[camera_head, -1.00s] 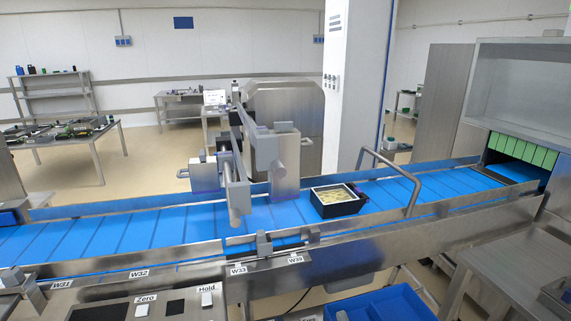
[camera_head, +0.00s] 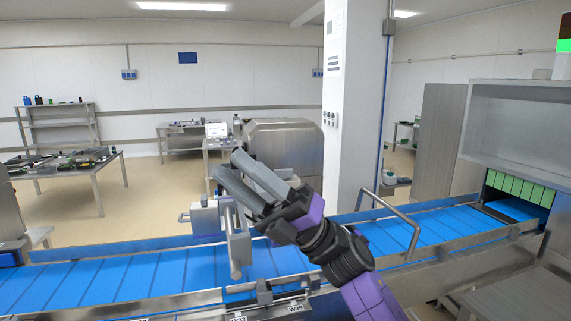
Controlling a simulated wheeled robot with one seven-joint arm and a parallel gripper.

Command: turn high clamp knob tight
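The clamp fixture (camera_head: 205,216) stands over the blue conveyor, with grey metal blocks and a horizontal bar reaching toward me. A small knob (camera_head: 184,217) sticks out at its left side. I cannot tell which knob is the high one; the fixture's upper and right parts are hidden behind my gripper. My gripper (camera_head: 229,164) is raised in front of the fixture, its two long grey fingers pointing up and left. The fingers look apart, with nothing seen between them. I cannot tell whether it touches the fixture.
The blue conveyor (camera_head: 100,279) runs across the view, with metal side rails. A curved metal handle (camera_head: 399,213) rises at its right. A sealer cabinet with green strips (camera_head: 519,187) stands at far right. A white column (camera_head: 347,110) stands behind.

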